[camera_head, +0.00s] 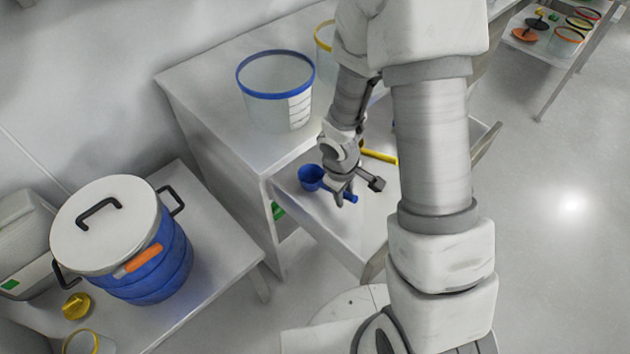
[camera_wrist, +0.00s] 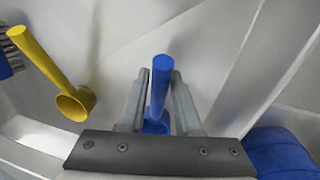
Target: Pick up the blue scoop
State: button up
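The blue scoop (camera_head: 311,178) lies in the open drawer (camera_head: 318,212), its bowl to the left and its handle running right under my gripper (camera_head: 345,193). In the wrist view, the handle of the scoop (camera_wrist: 161,82) stands between the two fingers of my gripper (camera_wrist: 160,78). A thin gap shows on the left of the handle; the right finger is very close to it. My gripper looks open around the handle. The scoop's bowl is partly hidden behind the gripper's mount in the wrist view.
A yellow scoop (camera_wrist: 50,65) lies beside it; its handle also shows in the head view (camera_head: 379,157). A blue-rimmed clear tub (camera_head: 272,105) stands on the counter above the drawer. A lidded blue pot (camera_head: 140,262) stands on the lower table at left.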

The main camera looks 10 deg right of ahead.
grip_shut()
dwell(1.1)
